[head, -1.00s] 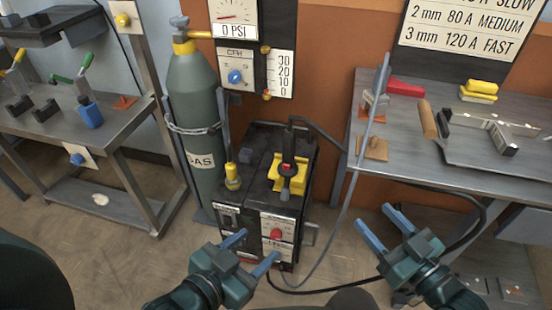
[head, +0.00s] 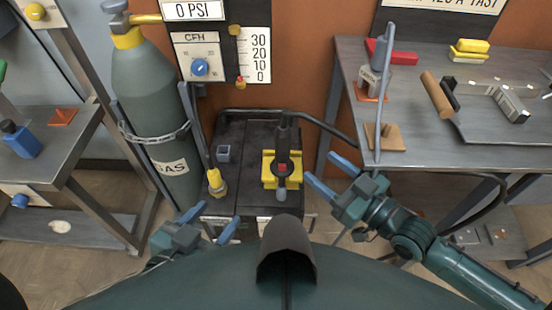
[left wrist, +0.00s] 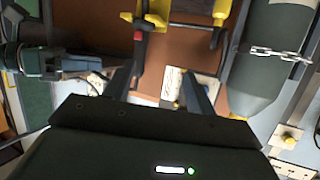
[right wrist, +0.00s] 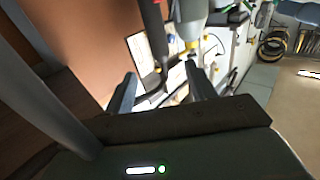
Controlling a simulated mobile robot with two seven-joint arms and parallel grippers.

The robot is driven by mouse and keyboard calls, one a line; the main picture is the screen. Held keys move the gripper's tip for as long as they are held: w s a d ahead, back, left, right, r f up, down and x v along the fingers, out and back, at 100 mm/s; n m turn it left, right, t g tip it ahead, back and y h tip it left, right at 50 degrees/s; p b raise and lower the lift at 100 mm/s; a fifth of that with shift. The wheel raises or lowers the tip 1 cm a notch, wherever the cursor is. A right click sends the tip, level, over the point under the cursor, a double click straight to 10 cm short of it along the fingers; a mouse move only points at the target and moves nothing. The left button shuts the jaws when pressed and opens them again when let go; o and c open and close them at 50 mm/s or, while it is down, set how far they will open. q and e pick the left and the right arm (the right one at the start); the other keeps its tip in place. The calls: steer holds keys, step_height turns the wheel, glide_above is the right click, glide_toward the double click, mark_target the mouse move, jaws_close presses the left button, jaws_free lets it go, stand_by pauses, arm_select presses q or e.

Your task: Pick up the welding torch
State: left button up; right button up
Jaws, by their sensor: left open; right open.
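The welding torch (head: 284,140) is dark with a red button. It stands upright in a yellow holder (head: 268,172) on top of the dark welding machine (head: 236,136). The torch also shows in the left wrist view (left wrist: 139,48), at the top. My right gripper (head: 320,167) is open and empty, a little to the right of the torch, its fingers pointing left towards it. My left gripper (head: 209,222) is open and empty, low in front of the machine's left side. The right wrist view does not show the torch clearly.
A gas cylinder (head: 155,90) with a chain stands left of the machine. A yellow-based rod (head: 216,182) stands on the machine's left. Another bench is at the left.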

mark_target(289, 140)
steer(key=b+x, duration=0.1)
steer(key=x, duration=0.5)
steer(key=shift+w, duration=0.1)
steer(key=b+x, duration=0.1)
steer(key=x, duration=0.5)
steer(key=shift+w+a, duration=0.15)
steer(key=c, duration=1.1)
arm_select(q)
steer(key=shift+w+d+m+t+h, duration=0.25)
steer(key=shift+w+t, duration=0.2)
steer(key=shift+t, duration=0.35)
arm_select(e)
steer(key=shift+o, duration=0.2)
steer(key=shift+r, duration=0.15)
